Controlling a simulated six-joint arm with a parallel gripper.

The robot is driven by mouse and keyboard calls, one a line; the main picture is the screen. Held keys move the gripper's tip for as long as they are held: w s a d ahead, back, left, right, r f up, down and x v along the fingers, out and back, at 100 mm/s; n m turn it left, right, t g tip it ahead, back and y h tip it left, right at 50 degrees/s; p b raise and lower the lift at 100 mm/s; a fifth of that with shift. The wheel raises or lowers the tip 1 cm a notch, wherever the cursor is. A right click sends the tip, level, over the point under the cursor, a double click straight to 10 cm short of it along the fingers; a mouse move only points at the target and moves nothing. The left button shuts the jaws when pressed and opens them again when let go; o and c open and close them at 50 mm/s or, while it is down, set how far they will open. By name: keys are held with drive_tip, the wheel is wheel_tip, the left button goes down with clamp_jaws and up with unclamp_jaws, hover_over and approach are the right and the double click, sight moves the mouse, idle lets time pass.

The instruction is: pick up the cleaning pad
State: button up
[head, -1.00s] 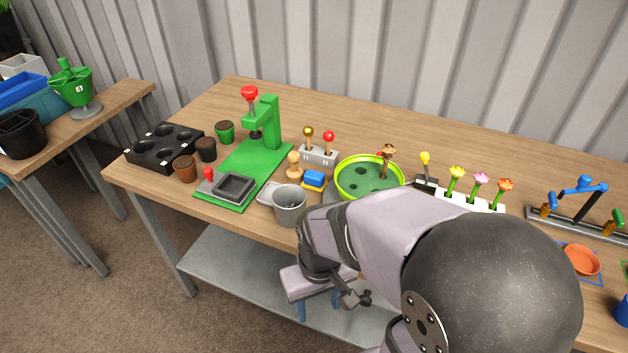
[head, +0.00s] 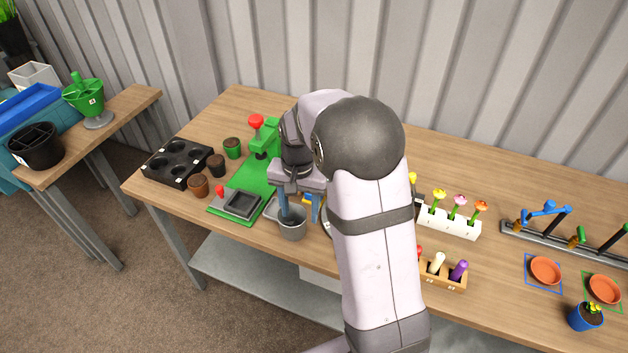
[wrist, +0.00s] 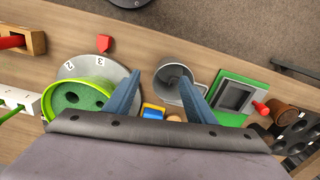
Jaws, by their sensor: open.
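The cleaning pad, which I take to be the small blue and yellow block (wrist: 153,111), lies on the table between the grey bucket and the green round tub. In the wrist view it shows between the finger bases, close to the palm edge. In the head view it is mostly hidden behind my gripper (head: 300,208). My gripper (wrist: 161,78) is open and empty, its blue fingers pointing down. The fingertips appear above the pad and bucket area; I cannot tell the exact height.
The grey bucket (head: 292,229) stands close by the fingers, near the table's front edge. The green press (head: 265,140) is behind to the left. The green tub (wrist: 80,98) and its grey numbered disc (wrist: 98,68) are on the pad's other side. A flower rack (head: 448,222) is farther right.

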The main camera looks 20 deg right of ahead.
drive_tip(key=shift+m+t+h, duration=0.5)
drive_tip(key=shift+m+h, duration=0.1)
drive_tip(key=shift+m, duration=0.2)
drive_tip(key=w+d, duration=0.2)
drive_tip(key=w, duration=0.1)
drive_tip(key=w+d+p, duration=0.1)
drive_tip(key=w+d, duration=0.1)
drive_tip(key=w, duration=0.2)
drive_tip(key=w+d+p, duration=0.1)
drive_tip(key=w+d, duration=0.2)
drive_tip(key=shift+w+r, duration=0.15)
drive_tip(key=shift+r, duration=0.1)
drive_tip(key=shift+w+d+f+p, duration=0.15)
drive_tip(key=shift+f+p, duration=0.4)
drive_tip(key=shift+f, duration=0.5)
drive_tip(key=shift+d+f+p, duration=0.1)
drive_tip(key=shift+f+p, duration=0.45)
drive_tip(key=shift+p, duration=0.05)
drive_tip(key=shift+w+d+f+p, duration=0.15)
drive_tip(key=shift+f+p, duration=0.3)
drive_tip(key=shift+f, duration=0.55)
drive_tip(key=shift+s+d+f+p, duration=0.1)
drive_tip(key=shift+f+p, duration=0.3)
drive_tip(key=shift+f, duration=0.6)
drive_tip(key=shift+w, duration=0.1)
drive_tip(key=c, duration=0.8)
